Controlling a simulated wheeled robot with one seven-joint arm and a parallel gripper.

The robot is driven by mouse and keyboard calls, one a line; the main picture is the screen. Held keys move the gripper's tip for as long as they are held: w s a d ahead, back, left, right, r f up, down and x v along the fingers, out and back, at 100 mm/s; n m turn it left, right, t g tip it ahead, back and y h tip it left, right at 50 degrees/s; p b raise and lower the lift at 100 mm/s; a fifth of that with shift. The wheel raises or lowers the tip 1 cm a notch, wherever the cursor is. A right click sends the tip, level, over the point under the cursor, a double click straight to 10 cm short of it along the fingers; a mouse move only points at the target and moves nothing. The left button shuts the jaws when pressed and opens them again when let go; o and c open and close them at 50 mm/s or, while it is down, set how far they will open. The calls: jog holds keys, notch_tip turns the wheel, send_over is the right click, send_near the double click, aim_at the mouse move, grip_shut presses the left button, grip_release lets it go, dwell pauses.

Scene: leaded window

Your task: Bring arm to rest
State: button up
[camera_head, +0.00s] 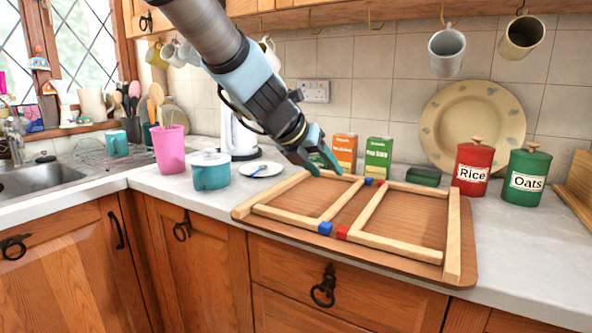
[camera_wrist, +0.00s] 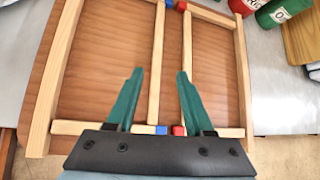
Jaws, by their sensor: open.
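My gripper (camera_head: 318,162) hangs at the end of my arm over the far left part of a wooden frame. In the wrist view my gripper (camera_wrist: 155,75) shows two teal fingers spread apart with nothing between them. The pale wooden frame (camera_head: 452,235) lies on a brown board (camera_head: 468,262) on the counter. It forms two side-by-side panels. Blue (camera_head: 325,228) and red (camera_head: 342,233) blocks meet at the near middle, and another blue and red pair sits at the far middle. I cannot tell whether a fingertip touches the frame.
Orange (camera_head: 344,150) and green (camera_head: 377,155) boxes stand behind the board. A red Rice canister (camera_head: 473,167) and green Oats canister (camera_head: 525,174) stand at right. A teal pot (camera_head: 210,172) and pink cup (camera_head: 169,149) stand at left. Mugs (camera_head: 446,52) hang above.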

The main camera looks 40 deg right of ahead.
jog(key=w+a+n+t+y+p, duration=0.1)
jog(key=w+a+n+t, duration=0.2)
jog(key=w+a+n, duration=0.7)
jog(key=w+a+n+t+y+p, duration=0.1)
jog(key=w+a+n+t+p, duration=0.15)
jog(key=w+a+n, duration=0.65)
jog(key=w+a+f+n+t+y, duration=0.2)
jog(key=w+a+n+y, duration=0.1)
jog(key=w+a+n, duration=0.5)
jog(key=s+a+f+n+g+y+p, duration=0.1)
jog(key=a+f+n+y, duration=0.1)
jog(key=a+n, duration=0.5)
jog(key=s+a+f+n+g+y+p, duration=0.1)
jog(key=s+a+f+n+y, duration=0.15)
jog(key=a, duration=0.85)
jog(key=s+a+f+n+g, duration=0.3)
jog(key=s+a+n+g, duration=0.1)
jog(key=s+a+n, duration=0.6)
jog(key=shift+n+p, duration=0.45)
jog(key=shift+n, duration=0.7)
